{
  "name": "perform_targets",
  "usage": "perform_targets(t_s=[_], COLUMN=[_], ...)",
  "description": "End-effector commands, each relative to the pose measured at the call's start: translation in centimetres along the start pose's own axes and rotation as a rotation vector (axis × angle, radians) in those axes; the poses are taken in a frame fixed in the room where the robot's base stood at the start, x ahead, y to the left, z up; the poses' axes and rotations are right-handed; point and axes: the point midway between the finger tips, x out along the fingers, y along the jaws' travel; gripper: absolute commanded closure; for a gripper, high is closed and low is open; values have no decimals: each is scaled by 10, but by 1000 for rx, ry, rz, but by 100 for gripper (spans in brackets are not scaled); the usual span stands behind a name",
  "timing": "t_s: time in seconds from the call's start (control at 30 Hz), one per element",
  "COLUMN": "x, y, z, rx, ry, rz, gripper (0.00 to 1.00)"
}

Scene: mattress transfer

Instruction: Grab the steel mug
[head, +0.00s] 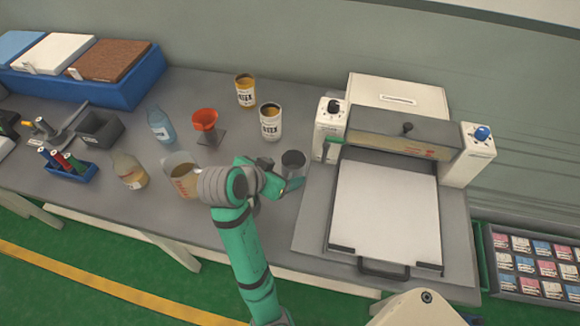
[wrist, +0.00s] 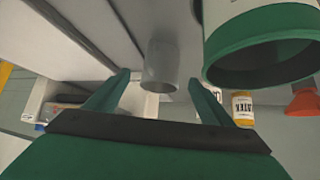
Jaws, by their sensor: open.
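The steel mug (head: 292,163) is a small grey cylinder on the table, just left of the press. My gripper (head: 288,180) is beside its near side, low over the table, and partly covers its lower part. In the wrist view the mug (wrist: 161,66) shows beyond the fingertips, lined up with the gap between my two green fingers (wrist: 160,82). The fingers are spread apart with nothing held between them. I cannot tell whether a finger touches the mug.
The press (head: 385,205) stands close right of the mug. Behind the mug are a labelled can (head: 270,122) and another can (head: 245,91). A blue bottle (head: 160,126) is farther left.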

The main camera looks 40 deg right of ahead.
Motion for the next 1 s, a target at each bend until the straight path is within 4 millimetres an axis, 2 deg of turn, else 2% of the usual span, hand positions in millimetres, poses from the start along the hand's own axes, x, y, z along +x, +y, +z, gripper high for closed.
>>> perform_targets(t_s=[0.1,0.37,0.6,0.7,0.97,1.0], x=[16,34,66,75,77,77], y=[0,-1,-4,-4,-4,-4], z=[0,-1,-4,-4,-4,-4], rx=[-1,0,-1,0,0,0], ry=[0,0,-1,0,1,1], rz=[2,1,1,0,-1,-1], gripper=[25,25,25,25,25,29])
